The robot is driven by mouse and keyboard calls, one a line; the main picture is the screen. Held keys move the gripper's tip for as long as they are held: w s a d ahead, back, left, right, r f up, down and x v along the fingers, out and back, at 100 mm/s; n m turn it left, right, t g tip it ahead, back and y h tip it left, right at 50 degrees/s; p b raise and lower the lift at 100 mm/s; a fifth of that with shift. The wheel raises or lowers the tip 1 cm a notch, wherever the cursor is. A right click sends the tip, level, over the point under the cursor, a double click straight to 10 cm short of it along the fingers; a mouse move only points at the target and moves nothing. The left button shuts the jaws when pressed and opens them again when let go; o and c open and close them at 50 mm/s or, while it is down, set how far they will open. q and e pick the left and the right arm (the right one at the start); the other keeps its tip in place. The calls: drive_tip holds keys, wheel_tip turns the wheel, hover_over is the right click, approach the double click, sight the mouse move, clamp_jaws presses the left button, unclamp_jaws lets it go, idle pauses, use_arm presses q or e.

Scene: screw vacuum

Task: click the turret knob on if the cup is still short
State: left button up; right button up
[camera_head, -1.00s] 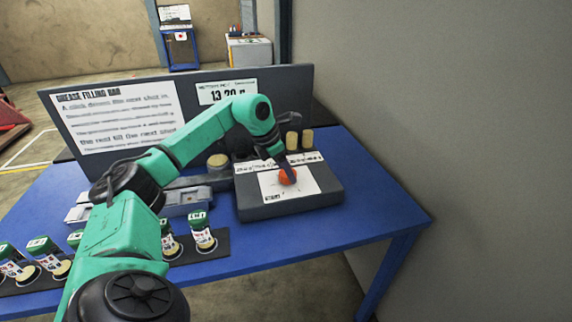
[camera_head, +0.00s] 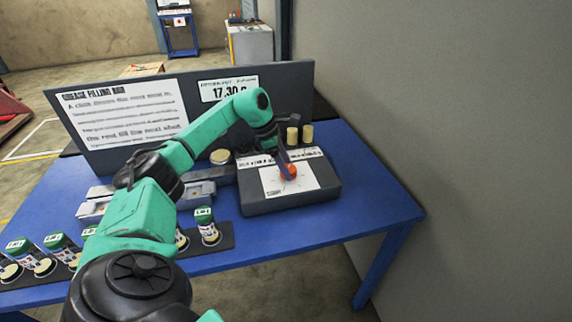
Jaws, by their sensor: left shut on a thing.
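The orange turret knob (camera_head: 290,172) sits on a white panel on top of the dark grey box (camera_head: 305,202). My left gripper (camera_head: 287,166) reaches down from behind-left and is shut on the knob; its fingers cover part of it. A small round cup (camera_head: 220,157) with a tan top stands left of the box, close to my arm; its fill level is too small to judge. The display (camera_head: 228,89) on the back board reads about 17.30 g. My right gripper is not in view.
The back board (camera_head: 290,90) carries a printed text sheet (camera_head: 125,115). Two tan cylinders (camera_head: 307,133) stand behind the box. Several green-topped containers (camera_head: 207,225) sit on a dark mat at the front left. The blue table (camera_head: 370,200) is clear at right, near a grey wall.

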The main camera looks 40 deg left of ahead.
use_arm(q)
drive_tip(key=shift+r, duration=0.15)
drive_tip(key=o, duration=1.4)
drive_tip(key=shift+c, duration=0.2)
drive_tip(key=v, duration=1.4)
drive_tip(key=shift+r, duration=0.25)
